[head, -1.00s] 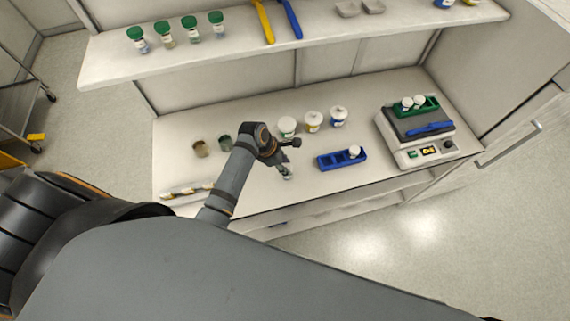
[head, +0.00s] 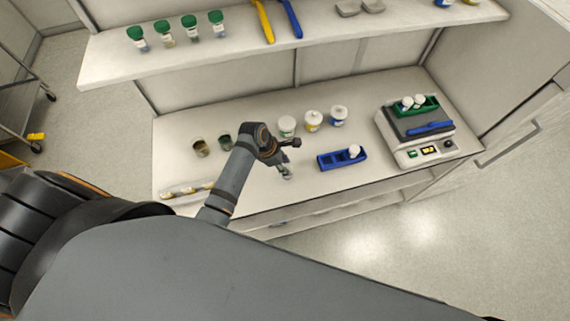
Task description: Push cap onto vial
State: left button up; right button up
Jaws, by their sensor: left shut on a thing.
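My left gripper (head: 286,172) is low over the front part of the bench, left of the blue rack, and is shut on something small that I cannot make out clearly. A blue rack (head: 328,162) lies on the bench, with a white-topped vial (head: 354,151) at its right end. A green rack (head: 429,104) with small white-capped vials (head: 407,103) sits on the balance at the right. Whether a loose cap is in my gripper is too small to tell. My right gripper is not in view.
The balance (head: 418,152) stands at the bench's right, with a blue tool (head: 430,128) on it. White-lidded jars (head: 312,121) stand behind my gripper. Two dark-topped jars (head: 200,147) and a tray (head: 187,190) are at the left. Green-capped bottles (head: 190,28) stand on the shelf above.

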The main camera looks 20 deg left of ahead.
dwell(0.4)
pick_arm(q)
jog(key=o, duration=1.2)
jog(key=shift+r, duration=3.45)
grip_shut()
